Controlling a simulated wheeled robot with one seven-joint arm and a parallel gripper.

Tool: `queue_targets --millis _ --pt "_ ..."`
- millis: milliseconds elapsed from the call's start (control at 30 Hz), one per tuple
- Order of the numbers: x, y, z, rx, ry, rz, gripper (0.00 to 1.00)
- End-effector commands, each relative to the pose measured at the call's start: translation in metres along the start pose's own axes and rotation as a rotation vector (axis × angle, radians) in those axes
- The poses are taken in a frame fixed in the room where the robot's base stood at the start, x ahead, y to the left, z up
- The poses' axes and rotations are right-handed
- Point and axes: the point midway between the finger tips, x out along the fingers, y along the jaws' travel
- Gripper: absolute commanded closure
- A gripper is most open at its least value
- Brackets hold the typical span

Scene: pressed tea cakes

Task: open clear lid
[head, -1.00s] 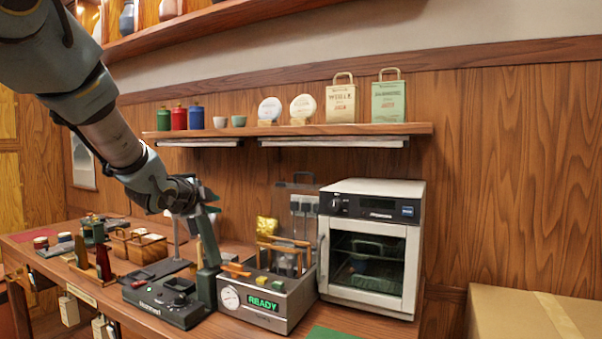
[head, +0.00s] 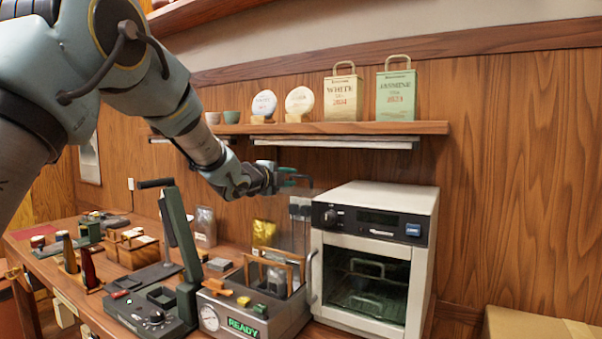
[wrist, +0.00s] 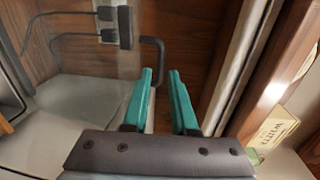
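The clear lid (head: 298,235) stands roughly upright at the back of the grey READY machine (head: 245,318), beside the white oven. It is see-through, so its edges are hard to make out. My gripper (head: 296,180) is at the lid's top edge, in front of the wood wall. In the wrist view, the two teal fingers of my gripper (wrist: 160,82) are apart. A dark bent handle (wrist: 153,42) lies just beyond and partly between the fingertips; gaps show beside it, and I cannot tell if either finger touches it.
The white oven (head: 375,250) stands close on the right. The wall shelf (head: 345,128) with paper bags is just above my gripper. A black press (head: 155,310) with a raised lever stands left of the machine. A gold pouch (head: 264,233) is behind it.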

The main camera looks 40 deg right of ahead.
Motion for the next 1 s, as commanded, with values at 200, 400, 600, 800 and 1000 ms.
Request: queue_targets --millis 200,400,600,800,1000 --pt "0.038 -0.003 0.0 -0.002 0.0 0.002 0.74" --pt "0.058 -0.002 0.0 -0.002 0.0 0.001 0.74" --pt "0.064 0.0 0.0 -0.002 -0.001 0.001 0.74" --pt "0.063 0.0 0.0 -0.002 -0.001 0.001 0.76" --pt "0.063 0.0 0.001 -0.002 -0.001 0.001 0.99"
